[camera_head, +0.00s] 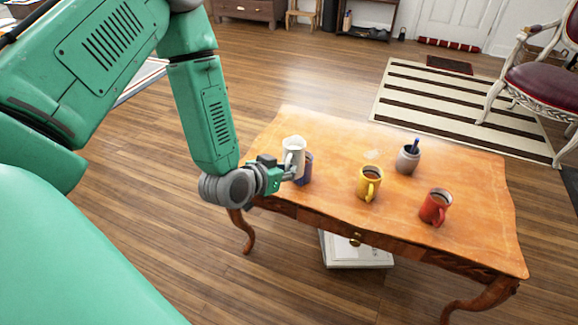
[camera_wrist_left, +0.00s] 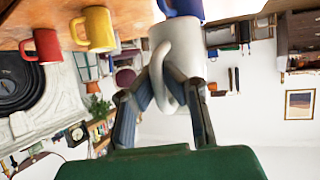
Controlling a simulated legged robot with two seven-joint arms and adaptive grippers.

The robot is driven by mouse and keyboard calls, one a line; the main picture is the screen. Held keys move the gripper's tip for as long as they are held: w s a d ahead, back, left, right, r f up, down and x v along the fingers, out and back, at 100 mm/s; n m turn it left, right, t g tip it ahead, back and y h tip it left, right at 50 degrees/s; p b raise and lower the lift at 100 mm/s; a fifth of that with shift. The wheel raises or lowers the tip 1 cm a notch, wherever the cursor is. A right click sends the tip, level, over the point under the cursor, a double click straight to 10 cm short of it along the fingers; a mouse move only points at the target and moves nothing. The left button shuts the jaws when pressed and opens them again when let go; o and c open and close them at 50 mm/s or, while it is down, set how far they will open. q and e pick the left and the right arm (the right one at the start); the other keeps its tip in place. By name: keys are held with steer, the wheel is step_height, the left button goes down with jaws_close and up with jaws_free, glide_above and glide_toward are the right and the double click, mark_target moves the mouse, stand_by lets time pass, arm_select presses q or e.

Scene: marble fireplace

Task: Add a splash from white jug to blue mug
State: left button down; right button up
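The white jug (camera_head: 294,146) is held at the left end of the wooden table, and looks about upright in the head view. My left gripper (camera_head: 285,172) is shut on its handle; the wrist view shows the fingers on both sides of the handle of the jug (camera_wrist_left: 202,62). The blue mug (camera_head: 307,168) stands on the table right by the jug, partly hidden behind the jug and gripper. In the wrist view the blue mug (camera_wrist_left: 184,8) is cut off by the top edge. I cannot tell whether jug and mug touch. My right gripper is not in view.
A yellow mug (camera_head: 369,184), a red mug (camera_head: 435,207) and a grey pot with a blue item (camera_head: 408,159) stand farther right on the wooden table (camera_head: 470,165). The tabletop between them is clear. A white box-like object (camera_head: 355,250) lies below the table.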

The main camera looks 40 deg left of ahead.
arm_select(q)
steer(key=r+g+p, duration=0.1)
steer(key=g+p, duration=0.1)
steer(key=p, duration=0.1)
steer(key=r+g+p, duration=0.1)
steer(key=p, duration=0.1)
steer(key=shift+d+r+n+g+h, duration=0.3)
steer(key=shift+n+h, duration=0.1)
steer(key=shift+w+a+f+g, duration=0.1)
steer(key=shift+w+f+g, duration=0.15)
steer(key=shift+f+g, duration=0.5)
steer(key=shift+w+a+f, duration=0.1)
steer(key=shift+f, duration=0.3)
